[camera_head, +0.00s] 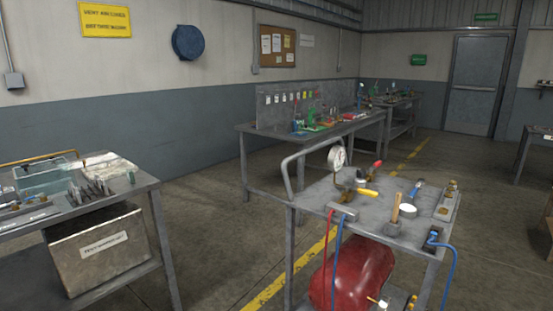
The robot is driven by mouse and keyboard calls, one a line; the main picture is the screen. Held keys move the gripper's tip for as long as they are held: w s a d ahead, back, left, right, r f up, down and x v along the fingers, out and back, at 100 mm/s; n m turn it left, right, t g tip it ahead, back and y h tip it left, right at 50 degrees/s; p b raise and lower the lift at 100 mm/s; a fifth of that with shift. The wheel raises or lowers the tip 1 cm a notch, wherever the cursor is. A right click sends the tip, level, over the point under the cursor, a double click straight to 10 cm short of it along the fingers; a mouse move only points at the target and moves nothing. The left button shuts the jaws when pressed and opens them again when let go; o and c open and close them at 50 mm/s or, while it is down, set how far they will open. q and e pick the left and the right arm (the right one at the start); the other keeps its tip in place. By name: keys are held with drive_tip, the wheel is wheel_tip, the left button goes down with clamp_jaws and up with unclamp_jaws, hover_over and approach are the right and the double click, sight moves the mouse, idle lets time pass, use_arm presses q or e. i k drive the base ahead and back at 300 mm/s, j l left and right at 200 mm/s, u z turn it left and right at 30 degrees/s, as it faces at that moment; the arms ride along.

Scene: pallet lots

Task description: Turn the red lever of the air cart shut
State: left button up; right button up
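The air cart (395,186) is a grey metal cart in front of me, right of the picture's middle. A small red lever (376,165) sticks up at the far side of its top, right of a round white gauge (337,157). A yellow lever (367,192) lies nearer me, below the red one. The red lever is small here, and its valve body is not clear. Neither of my grippers is in view.
A red tank (352,272) sits under the cart top, with red (328,245) and blue hoses hanging. A wooden-handled tool (395,208) stands on the top. A grey table (150,184) with a bin below is at left. Floor between them is clear; a workbench (360,124) stands behind.

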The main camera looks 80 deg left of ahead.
sight(376, 165)
drive_tip(key=u, duration=1.8)
drive_tip(key=i+j+u, duration=0.5)
drive_tip(key=i+u, duration=0.65)
drive_tip(key=i+j, duration=0.1)
drive_tip(key=i, duration=0.7)
drive_tip(key=i+j, duration=0.15)
drive_tip(key=i, duration=0.7)
drive_tip(key=i+l+z, duration=0.1)
drive_tip(key=i+z, duration=0.3)
drive_tip(key=i, duration=0.2)
drive_tip(key=i+z, duration=0.4)
drive_tip(key=i, duration=0.2)
drive_tip(key=i+j+z, duration=0.4)
drive_tip(key=i, duration=0.2)
drive_tip(key=l, duration=0.1)
